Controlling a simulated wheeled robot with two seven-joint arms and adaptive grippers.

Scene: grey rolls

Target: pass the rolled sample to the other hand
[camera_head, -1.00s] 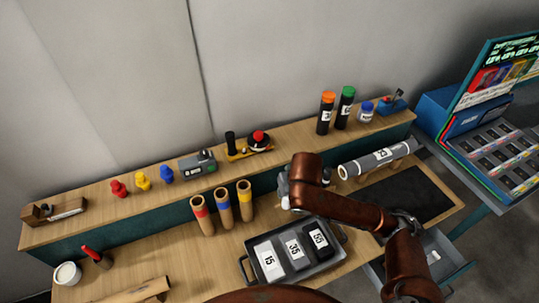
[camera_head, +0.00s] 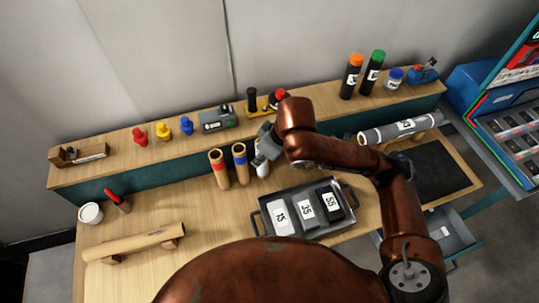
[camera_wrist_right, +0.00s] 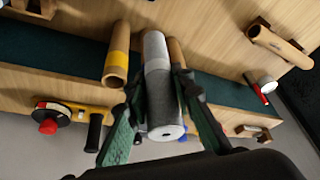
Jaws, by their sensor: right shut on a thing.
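A grey roll (camera_wrist_right: 160,100) with a pale band is between the two fingers of my right gripper (camera_wrist_right: 158,84), which is shut on it. In the head view the right gripper (camera_head: 266,142) is above the work surface, beside the standing cardboard tubes, and a pale part of the roll (camera_head: 262,170) shows below it. Another grey roll, labelled (camera_head: 400,129), lies in a holder at the right. My left gripper is not in view.
Red-banded (camera_head: 218,169) and blue-banded (camera_head: 240,165) tubes stand close to the gripper; a yellow-banded tube (camera_wrist_right: 116,68) shows in the wrist view. A tray (camera_head: 340,222) holds marked blocks.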

